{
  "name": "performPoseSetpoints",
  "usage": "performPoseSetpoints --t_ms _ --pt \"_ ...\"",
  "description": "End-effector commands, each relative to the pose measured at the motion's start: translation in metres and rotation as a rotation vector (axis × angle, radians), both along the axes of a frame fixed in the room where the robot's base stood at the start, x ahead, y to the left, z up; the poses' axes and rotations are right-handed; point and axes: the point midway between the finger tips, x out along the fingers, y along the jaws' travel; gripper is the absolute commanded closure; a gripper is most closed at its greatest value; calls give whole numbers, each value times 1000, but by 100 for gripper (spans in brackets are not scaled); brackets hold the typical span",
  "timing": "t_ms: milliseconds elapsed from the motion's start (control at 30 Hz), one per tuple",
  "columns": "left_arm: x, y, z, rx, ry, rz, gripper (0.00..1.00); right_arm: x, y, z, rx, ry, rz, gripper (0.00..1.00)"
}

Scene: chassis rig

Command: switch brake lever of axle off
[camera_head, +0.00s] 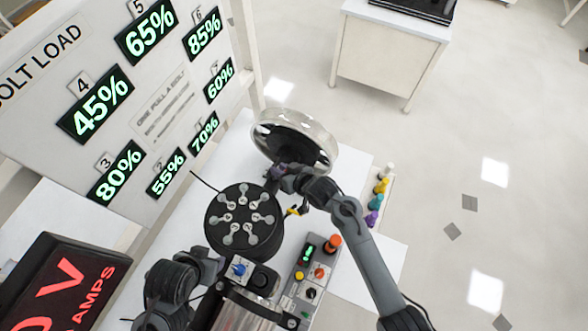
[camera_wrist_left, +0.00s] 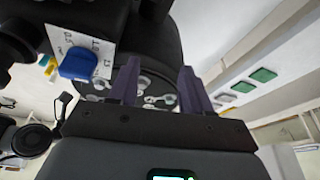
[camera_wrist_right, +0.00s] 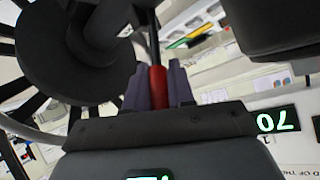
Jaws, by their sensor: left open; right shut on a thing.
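The brake lever (camera_wrist_right: 157,85) shows in the right wrist view as a dark rod with a red grip. My right gripper (camera_wrist_right: 158,90) is shut on the red grip. In the head view my right gripper (camera_head: 284,178) is at the near side of the silver-rimmed wheel (camera_head: 322,132), and it hides the lever there. The dark spoked wheel also fills the left of the right wrist view (camera_wrist_right: 75,60). My left gripper (camera_wrist_left: 160,85) is open, with its two fingers apart and nothing seen between them. Its arm comes in at the lower left of the head view.
A black round hub (camera_head: 243,222) with several silver bolts stands left of centre. A control box (camera_head: 305,275) with buttons is in front of it. Several coloured pieces (camera_head: 378,198) line the right edge. A percentage board (camera_head: 160,105) stands behind left. Open floor lies right.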

Motion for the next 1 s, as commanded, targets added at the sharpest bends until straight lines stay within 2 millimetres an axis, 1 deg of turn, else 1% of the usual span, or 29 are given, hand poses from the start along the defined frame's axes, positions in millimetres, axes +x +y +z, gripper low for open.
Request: performPoseSetpoints --t_ms 167,500,533,633,667,1000 --pt "0 0 -3 0 0 0 51 -1 6 1 20 -11 14 100" --pt "0 0 -2 0 0 0 51 -1 6 0 22 -10 14 100" --pt "0 0 -3 0 0 0 51 -1 6 0 21 -9 14 72" --pt "0 0 -3 0 0 0 51 -1 6 0 21 -9 13 57" --pt "0 0 -3 0 0 0 51 -1 6 0 20 -9 14 56" --pt "0 0 -2 0 0 0 51 -2 5 0 20 -8 14 56"
